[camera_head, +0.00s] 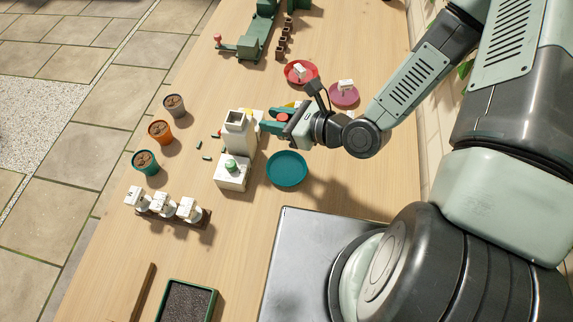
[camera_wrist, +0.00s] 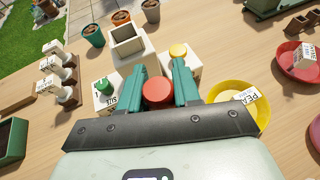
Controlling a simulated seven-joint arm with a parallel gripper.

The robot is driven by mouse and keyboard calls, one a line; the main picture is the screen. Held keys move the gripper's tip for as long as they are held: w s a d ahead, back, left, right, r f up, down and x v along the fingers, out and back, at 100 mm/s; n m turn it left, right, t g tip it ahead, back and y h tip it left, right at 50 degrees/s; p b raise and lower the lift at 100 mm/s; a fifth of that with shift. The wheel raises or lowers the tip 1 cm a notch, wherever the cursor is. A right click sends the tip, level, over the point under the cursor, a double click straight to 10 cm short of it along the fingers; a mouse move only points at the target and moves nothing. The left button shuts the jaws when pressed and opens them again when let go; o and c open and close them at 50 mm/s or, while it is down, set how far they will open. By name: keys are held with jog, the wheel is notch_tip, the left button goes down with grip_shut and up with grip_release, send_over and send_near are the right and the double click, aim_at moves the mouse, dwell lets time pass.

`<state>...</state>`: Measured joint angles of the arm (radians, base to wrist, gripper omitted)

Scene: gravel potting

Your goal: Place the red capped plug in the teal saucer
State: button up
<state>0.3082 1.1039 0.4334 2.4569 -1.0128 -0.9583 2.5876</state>
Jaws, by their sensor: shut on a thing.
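The red capped plug (camera_wrist: 158,91) is between the teal fingers of my gripper (camera_wrist: 160,82), which is shut on it; its round red top faces the wrist camera. In the head view, the red cap (camera_head: 283,117) shows at my gripper (camera_head: 270,124), just right of the white block stand. The part of the plug below the cap is hidden. The teal saucer (camera_head: 287,168) lies empty on the table, nearer the head camera than my gripper and right of the stand. The saucer is not in the wrist view.
The white stand (camera_head: 236,135) has a square hollow tower (camera_wrist: 127,40), a green capped plug (camera_wrist: 104,86) and a yellow capped plug (camera_wrist: 178,51). A yellow saucer (camera_wrist: 258,117) and a red saucer (camera_head: 301,72) hold labelled pieces. Several pots and a labelled rack (camera_head: 172,217) stand left.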

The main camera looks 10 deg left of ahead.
jog(key=s+d+g, duration=0.1)
jog(key=s, duration=0.2)
jog(key=n, duration=0.1)
send_over(280, 167)
notch_tip(280, 167, down, 4)
jog(key=shift+f, duration=2.55)
jog(key=shift+f, duration=0.15)
jog(key=o, duration=1)
jog(key=shift+o, duration=0.2)
